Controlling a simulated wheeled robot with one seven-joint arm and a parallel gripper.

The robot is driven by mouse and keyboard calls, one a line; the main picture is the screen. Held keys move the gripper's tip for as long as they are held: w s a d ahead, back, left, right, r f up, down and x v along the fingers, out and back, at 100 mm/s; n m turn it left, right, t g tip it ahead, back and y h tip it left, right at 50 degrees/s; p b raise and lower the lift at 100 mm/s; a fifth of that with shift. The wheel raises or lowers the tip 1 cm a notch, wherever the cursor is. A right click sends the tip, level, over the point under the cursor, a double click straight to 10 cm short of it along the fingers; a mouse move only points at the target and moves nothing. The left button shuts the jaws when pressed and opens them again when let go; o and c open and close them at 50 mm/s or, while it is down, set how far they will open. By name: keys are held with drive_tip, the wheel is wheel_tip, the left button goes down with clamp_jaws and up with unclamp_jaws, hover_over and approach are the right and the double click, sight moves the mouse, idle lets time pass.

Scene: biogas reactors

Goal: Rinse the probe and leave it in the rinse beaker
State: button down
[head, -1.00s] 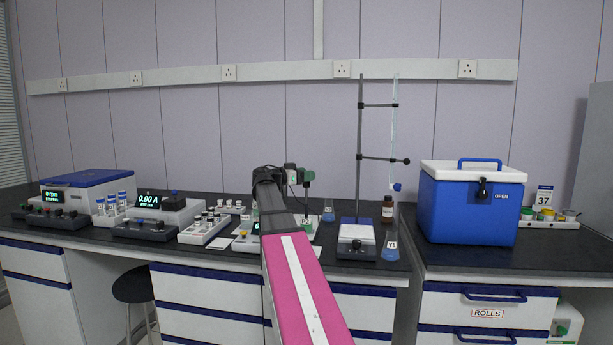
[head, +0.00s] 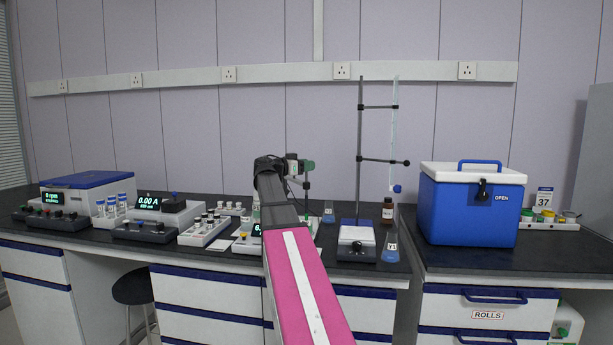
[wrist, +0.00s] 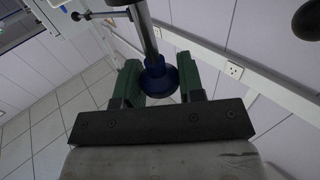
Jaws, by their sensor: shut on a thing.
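My gripper (head: 305,166) is raised over the middle of the bench, at the far end of my arm. In the wrist view its green fingers (wrist: 158,83) are shut on a dark blue flared piece (wrist: 158,70) with a grey shaft, which I take to be the probe. In the head view a thin dark part hangs below the gripper, too small to make out clearly. I cannot pick out the rinse beaker for certain; my arm hides part of the bench under the gripper.
A burette stand (head: 360,150) with a stirrer base (head: 356,241) stands right of the gripper. A blue cooler (head: 468,210) is further right. Vial racks (head: 205,231) stand left.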

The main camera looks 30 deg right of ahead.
drive_tip(key=shift+r, duration=2.15)
drive_tip(key=c, duration=0.7)
unclamp_jaws()
drive_tip(key=a, duration=1)
drive_tip(key=shift+s+a, duration=0.15)
drive_tip(key=shift+a, duration=0.25)
